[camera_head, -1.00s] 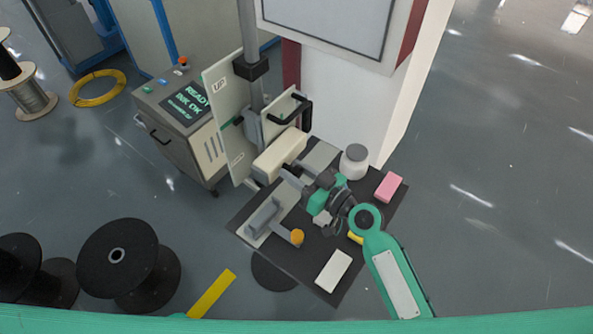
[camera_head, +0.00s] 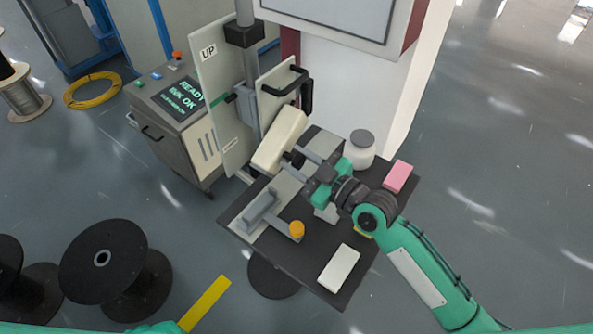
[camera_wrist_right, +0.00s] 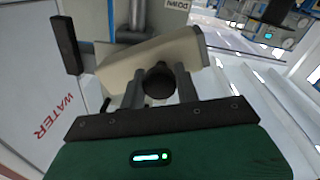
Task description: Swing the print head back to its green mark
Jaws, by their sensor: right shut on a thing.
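The print head (camera_head: 279,141), a cream block, sits tilted on the grey post of the stand, its long side sloping up to the right. It also shows in the right wrist view (camera_wrist_right: 120,72). A small green mark (camera_head: 231,98) shows on the pale upright plate (camera_head: 215,75) left of the post. My right gripper (camera_head: 298,160) is at the lower right side of the print head. In the right wrist view its fingers are shut on a dark round knob (camera_wrist_right: 158,82) on the print head. My left gripper is out of view.
A dark table (camera_head: 325,285) holds a grey bracket with an orange knob (camera_head: 296,229), a white block (camera_head: 339,268), a pink block (camera_head: 398,176) and a white jar (camera_head: 360,150). A black handle (camera_head: 306,92) stands close above the print head. A controller (camera_head: 180,115) reads READY.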

